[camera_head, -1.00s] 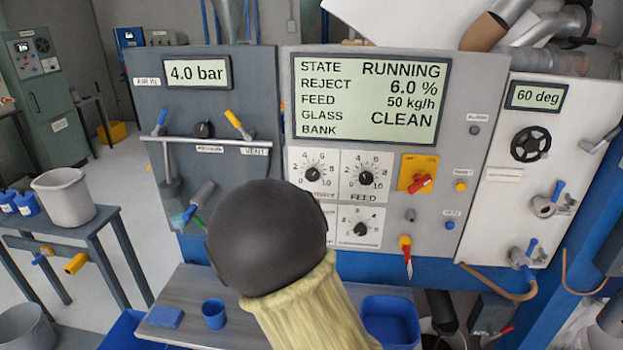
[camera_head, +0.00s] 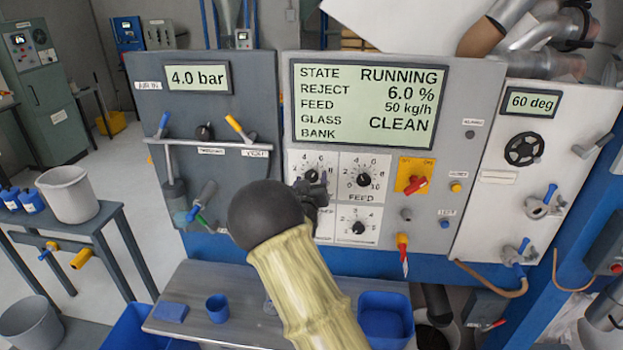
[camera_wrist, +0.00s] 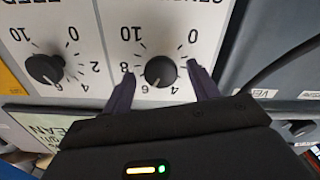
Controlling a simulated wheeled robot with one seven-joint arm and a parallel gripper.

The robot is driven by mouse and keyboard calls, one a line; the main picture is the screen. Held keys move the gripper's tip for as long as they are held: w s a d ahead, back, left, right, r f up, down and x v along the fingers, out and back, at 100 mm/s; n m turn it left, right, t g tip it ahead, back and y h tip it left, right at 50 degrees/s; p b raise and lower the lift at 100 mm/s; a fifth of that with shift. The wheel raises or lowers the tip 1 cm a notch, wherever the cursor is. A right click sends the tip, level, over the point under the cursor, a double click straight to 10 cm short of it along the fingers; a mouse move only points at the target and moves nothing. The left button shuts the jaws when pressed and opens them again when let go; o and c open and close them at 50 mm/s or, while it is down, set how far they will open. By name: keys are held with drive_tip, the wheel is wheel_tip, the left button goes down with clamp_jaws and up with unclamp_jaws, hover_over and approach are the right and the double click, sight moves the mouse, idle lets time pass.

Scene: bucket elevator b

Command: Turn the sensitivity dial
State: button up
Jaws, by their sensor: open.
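The sensitivity dial (camera_wrist: 160,71) is a black knob with a pointer on a white scale plate, upside down in the wrist view with its label partly cut off. In the head view the dial (camera_head: 311,176) is the upper left of three dials, its plate partly covered by my gripper (camera_head: 311,198). In the wrist view my gripper (camera_wrist: 160,68) is open, with one dark finger on each side of the knob. Small gaps show between the fingers and the knob. I cannot tell how deep the fingertips are relative to it.
The feed dial (camera_head: 363,180) sits just right, with another dial (camera_head: 358,227) below it. A red switch on a yellow plate (camera_head: 415,177) is further right. The display (camera_head: 368,103) above reads reject 6.0 %. A bench with a blue cup (camera_head: 217,308) and blue tray (camera_head: 385,318) lies below.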

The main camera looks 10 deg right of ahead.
drive_tip(key=shift+a, duration=0.1)
drive_tip(key=c, duration=1)
drive_tip(key=shift+f+b, duration=0.2)
drive_tip(key=shift+b, duration=0.45)
drive_tip(key=m+b, duration=0.1)
drive_tip(key=b, duration=0.2)
drive_tip(key=shift+f+m, duration=0.1)
drive_tip(key=shift+m, duration=0.2)
drive_tip(key=m+b, duration=0.2)
drive_tip(key=b, duration=0.2)
drive_tip(key=shift+b, duration=0.35)
drive_tip(key=shift+r+m+b, duration=0.25)
drive_tip(key=shift+m+b, duration=0.2)
drive_tip(key=shift+m, duration=0.15)
drive_tip(key=o, duration=1)
drive_tip(key=shift+s, duration=0.15)
